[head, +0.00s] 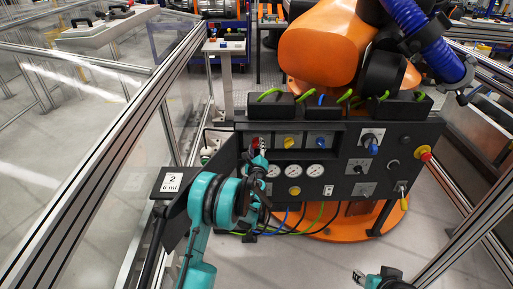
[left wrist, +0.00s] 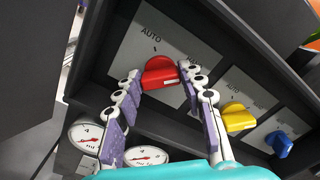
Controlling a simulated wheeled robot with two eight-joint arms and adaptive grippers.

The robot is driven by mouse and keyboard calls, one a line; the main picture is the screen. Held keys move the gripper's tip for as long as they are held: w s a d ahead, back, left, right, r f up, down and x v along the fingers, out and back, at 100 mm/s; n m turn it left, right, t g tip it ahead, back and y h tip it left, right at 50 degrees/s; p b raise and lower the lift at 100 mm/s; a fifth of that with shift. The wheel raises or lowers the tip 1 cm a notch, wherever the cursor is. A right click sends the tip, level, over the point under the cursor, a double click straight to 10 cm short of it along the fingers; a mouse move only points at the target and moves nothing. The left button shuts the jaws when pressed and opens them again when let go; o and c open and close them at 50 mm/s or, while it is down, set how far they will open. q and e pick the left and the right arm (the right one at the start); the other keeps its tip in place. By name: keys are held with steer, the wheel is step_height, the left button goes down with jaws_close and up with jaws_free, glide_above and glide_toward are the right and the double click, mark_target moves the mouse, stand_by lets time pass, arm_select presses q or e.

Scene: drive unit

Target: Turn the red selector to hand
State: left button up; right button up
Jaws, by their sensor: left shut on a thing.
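The red selector (left wrist: 160,72) sits on a grey plate of the dark panel in the left wrist view, with an "AUTO" label above it. In the head view its red knob (head: 256,141) is partly covered by my gripper. My left gripper (head: 262,150) reaches up to the panel from below. In the left wrist view its two fingers (left wrist: 161,77) stand on either side of the red knob, shut on it. My right gripper (head: 364,276) shows only in part at the bottom edge of the head view; its opening cannot be made out.
A yellow selector (head: 289,142) and a blue selector (head: 322,142) sit to the right in the same row. Round gauges (head: 315,170) lie below. A railing (head: 130,125) runs along the left.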

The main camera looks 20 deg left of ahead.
arm_select(q)
steer(key=o, duration=1.2)
steer(key=shift+c, duration=0.2)
steer(key=v, duration=1.2)
